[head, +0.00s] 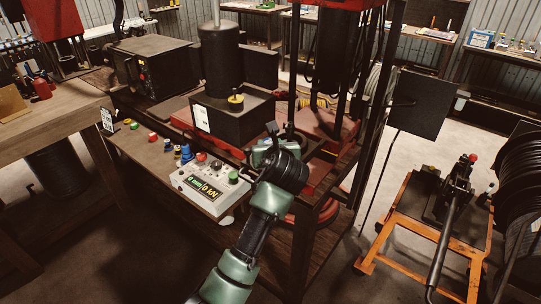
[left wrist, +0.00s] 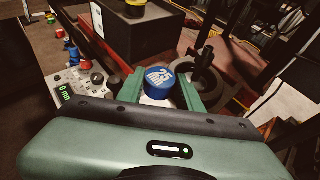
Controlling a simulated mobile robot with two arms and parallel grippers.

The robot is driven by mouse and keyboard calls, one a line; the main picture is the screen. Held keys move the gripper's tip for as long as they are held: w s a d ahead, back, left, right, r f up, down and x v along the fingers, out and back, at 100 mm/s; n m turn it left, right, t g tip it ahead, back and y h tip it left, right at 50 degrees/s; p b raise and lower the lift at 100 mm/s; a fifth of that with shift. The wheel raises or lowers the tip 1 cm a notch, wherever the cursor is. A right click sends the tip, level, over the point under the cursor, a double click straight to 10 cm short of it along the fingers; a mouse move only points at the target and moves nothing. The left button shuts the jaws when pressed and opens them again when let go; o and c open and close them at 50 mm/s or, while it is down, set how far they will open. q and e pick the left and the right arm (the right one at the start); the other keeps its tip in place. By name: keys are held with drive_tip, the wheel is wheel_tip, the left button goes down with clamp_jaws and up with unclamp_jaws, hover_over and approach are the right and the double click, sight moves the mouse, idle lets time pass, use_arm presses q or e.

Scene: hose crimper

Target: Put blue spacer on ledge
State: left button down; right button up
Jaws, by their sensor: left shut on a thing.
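My left gripper (head: 268,150) is shut on a round blue spacer (left wrist: 158,80) with white lettering on top. In the left wrist view its two green fingers press on the spacer's sides. In the head view the gripper hides most or all of the spacer, beside the red press frame and right of the control box. A wooden ledge (head: 150,160) runs along the front of the machine at the left. My right gripper is not in view.
A black block (head: 232,122) with a yellow-topped piece stands behind. Press posts rise close to the gripper.

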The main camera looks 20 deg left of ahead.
use_arm(q)
drive_tip(key=shift+f, duration=2.2)
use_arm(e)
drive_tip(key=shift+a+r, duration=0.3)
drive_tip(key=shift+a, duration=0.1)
use_arm(q)
drive_tip(key=shift+p, duration=0.3)
drive_tip(key=c, duration=0.9)
unclamp_jaws()
drive_tip(key=shift+f, duration=0.1)
drive_tip(key=shift+c, duration=0.2)
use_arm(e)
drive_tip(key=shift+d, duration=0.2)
use_arm(q)
drive_tip(key=p+v, duration=0.6)
drive_tip(key=shift+r, duration=0.4)
drive_tip(key=v, duration=0.6)
drive_tip(key=shift+d+f, duration=0.1)
drive_tip(key=shift+f, duration=0.25)
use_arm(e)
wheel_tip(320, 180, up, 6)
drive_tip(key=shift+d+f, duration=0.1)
